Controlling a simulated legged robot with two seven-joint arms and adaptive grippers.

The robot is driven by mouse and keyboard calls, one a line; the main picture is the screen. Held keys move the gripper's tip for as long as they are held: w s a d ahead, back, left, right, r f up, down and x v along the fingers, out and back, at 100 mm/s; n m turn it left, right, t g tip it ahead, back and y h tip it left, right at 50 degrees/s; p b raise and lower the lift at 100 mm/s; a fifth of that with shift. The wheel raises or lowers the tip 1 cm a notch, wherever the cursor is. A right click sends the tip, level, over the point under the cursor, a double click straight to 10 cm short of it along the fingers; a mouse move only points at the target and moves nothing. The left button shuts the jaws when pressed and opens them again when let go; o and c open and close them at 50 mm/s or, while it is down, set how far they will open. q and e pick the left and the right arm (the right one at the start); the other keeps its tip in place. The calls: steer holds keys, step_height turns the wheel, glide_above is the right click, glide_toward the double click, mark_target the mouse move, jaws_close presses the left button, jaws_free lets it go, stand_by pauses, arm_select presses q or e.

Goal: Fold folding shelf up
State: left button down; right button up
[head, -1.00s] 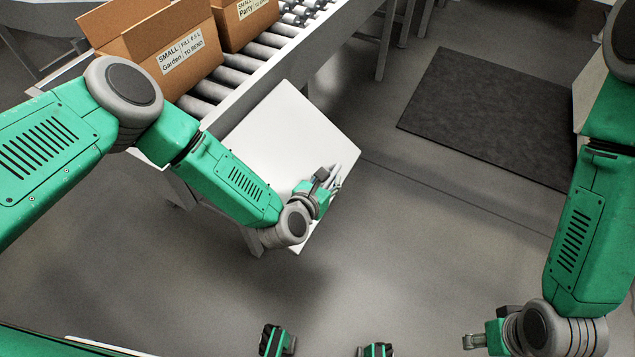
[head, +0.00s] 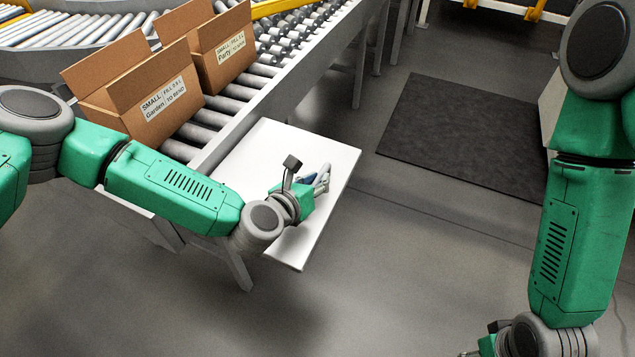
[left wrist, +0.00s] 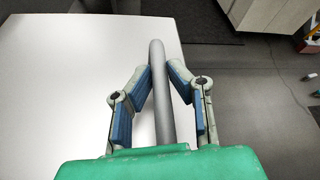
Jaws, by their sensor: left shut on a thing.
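The folding shelf (head: 330,165) is a flat white panel on the near side of the conveyor in the head view. It juts out from the conveyor's side and looks roughly level. It also fills the left part of the left wrist view (left wrist: 60,90). My left gripper (head: 318,178) is over the shelf near its outer edge. In the left wrist view its blue-padded fingers (left wrist: 160,75) are shut from both sides on a grey bar-like handle (left wrist: 158,50). My right gripper (head: 485,350) is mostly cut off at the bottom edge, and its fingers cannot be made out.
Two open cardboard boxes, Garden (head: 135,100) and Party (head: 215,55), stand on the roller conveyor (head: 205,125) behind the shelf. A conveyor leg (head: 235,265) stands below the shelf. A dark mat (head: 460,130) lies at the right. The floor in front is clear.

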arm_select(q)
steer(key=shift+s+f, duration=0.15)
steer(key=shift+s, duration=0.05)
steer(key=c, duration=1.5)
jaws_free()
steer(key=shift+c, duration=0.2)
steer(key=shift+w, duration=0.1)
steer(key=v, duration=1.2)
